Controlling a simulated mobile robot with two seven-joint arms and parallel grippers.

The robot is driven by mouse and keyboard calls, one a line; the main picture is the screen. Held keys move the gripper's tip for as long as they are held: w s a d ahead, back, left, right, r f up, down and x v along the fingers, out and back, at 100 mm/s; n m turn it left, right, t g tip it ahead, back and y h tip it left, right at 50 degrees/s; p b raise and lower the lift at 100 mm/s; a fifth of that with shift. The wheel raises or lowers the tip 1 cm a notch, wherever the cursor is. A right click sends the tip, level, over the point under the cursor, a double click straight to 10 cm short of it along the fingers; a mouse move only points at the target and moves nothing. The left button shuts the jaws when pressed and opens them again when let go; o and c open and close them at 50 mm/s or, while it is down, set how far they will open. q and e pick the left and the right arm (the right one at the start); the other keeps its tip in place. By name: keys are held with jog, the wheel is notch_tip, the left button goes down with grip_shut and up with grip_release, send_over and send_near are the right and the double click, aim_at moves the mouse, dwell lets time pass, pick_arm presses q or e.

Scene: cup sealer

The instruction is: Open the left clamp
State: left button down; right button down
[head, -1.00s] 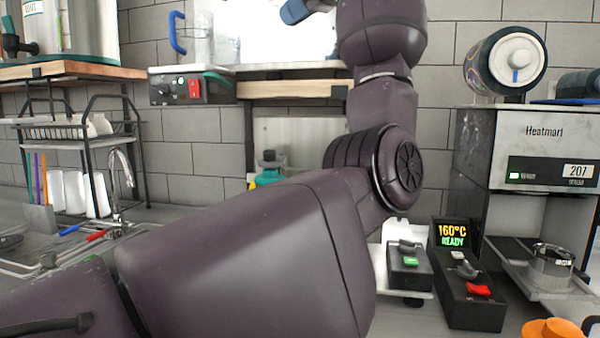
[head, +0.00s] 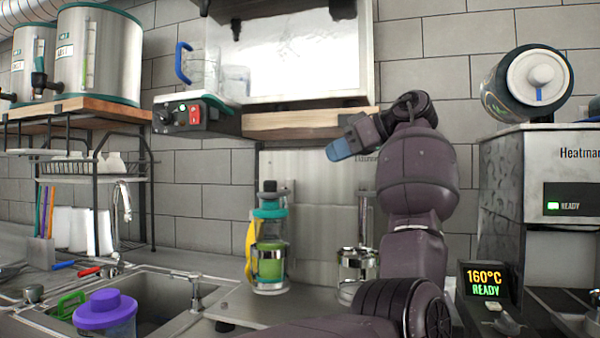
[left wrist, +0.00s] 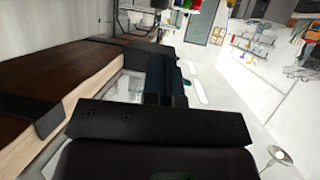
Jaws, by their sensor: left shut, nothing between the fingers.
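My left gripper (head: 336,151), with blue fingertips, is raised in front of the wall, just below the wooden shelf in the head view. It is shut and empty. The left wrist view also shows its dark fingers (left wrist: 166,82) beside a wooden board with black straps. A black unit with a lit display (head: 484,281) reading 160°C READY stands at the lower right, and a grey lever (head: 506,324) shows below the display. I cannot make out which part is the left clamp. My left arm hides part of the counter. My right gripper is not in view.
A green and teal bottle (head: 269,240) and a glass and metal press (head: 357,266) stand on the counter behind my arm. The wooden shelf (head: 300,124) hangs above. A sink with a purple-lidded jar (head: 105,309) is at lower left. The Heatmari machine (head: 555,190) stands right.

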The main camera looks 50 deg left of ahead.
aim_at(275, 182)
pick_arm(q)
jog(key=b+x, duration=0.1)
jog(key=x, duration=1.1)
jog(key=shift+w+f+b, duration=0.2)
jog(key=shift+b, duration=0.15)
jog(key=shift+s+a+f, duration=0.2)
jog(key=shift+a+f, duration=0.05)
jog(key=shift+a, duration=0.3)
jog(key=shift+s+a, duration=0.15)
jog(key=shift+a, duration=0.05)
